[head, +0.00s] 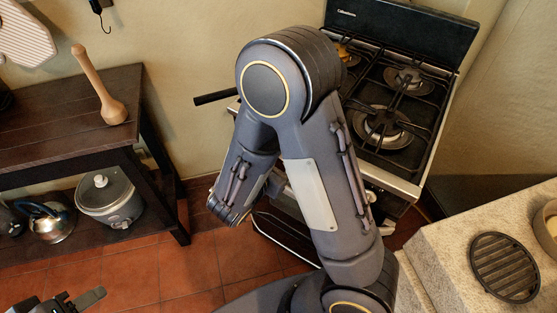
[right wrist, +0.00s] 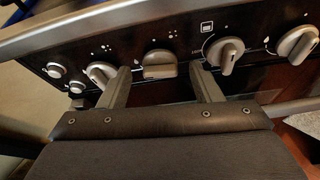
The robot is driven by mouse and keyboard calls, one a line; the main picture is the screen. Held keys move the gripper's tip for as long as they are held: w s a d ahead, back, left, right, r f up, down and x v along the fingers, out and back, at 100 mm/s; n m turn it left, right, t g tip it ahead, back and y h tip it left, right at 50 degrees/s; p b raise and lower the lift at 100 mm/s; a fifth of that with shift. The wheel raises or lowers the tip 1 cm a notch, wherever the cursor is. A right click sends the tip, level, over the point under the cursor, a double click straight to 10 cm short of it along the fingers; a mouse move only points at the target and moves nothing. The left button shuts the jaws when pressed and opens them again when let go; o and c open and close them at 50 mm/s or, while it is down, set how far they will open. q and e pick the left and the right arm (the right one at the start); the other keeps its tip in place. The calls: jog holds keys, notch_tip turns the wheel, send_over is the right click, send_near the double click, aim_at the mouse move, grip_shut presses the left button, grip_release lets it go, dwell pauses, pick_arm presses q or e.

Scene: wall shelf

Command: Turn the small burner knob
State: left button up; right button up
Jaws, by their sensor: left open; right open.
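In the right wrist view the stove's control panel (right wrist: 130,38) carries a row of grey knobs. One knob (right wrist: 158,66) lies between the two fingertips of my open right gripper (right wrist: 160,71). Another knob (right wrist: 99,74) is by the left fingertip, and a third knob (right wrist: 226,54) is just right of the right fingertip. I cannot tell which knob is the small burner's, or whether a finger touches one. In the head view my own arm hides the panel's front. My left gripper (head: 82,301) is open and empty at the bottom left.
The stove (head: 405,100) has a black hob with burners and grates. A dark wooden table (head: 60,140) stands left, with a pestle (head: 101,90) on top and a cooker (head: 108,200) below. A stone counter (head: 440,250) with a round grate (head: 504,267) is at right. Tiled floor lies between.

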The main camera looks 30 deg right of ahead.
jog(key=c, duration=1)
jog(key=shift+w+a+f+n+g+h+p, duration=0.2)
jog(key=shift+n+g+h+p, duration=1)
jog(key=shift+n, duration=1.15)
jog(key=shift+w+a+f+n+g+h+p, duration=0.2)
jog(key=shift+n+g+h+p, duration=0.5)
jog(key=shift+n+p, duration=1.35)
jog(key=shift+w+f+n+g+h+p, duration=0.3)
jog(key=shift+n+g+h+p, duration=0.6)
jog(key=shift+n, duration=1.8)
jog(key=shift+h, duration=0.3)
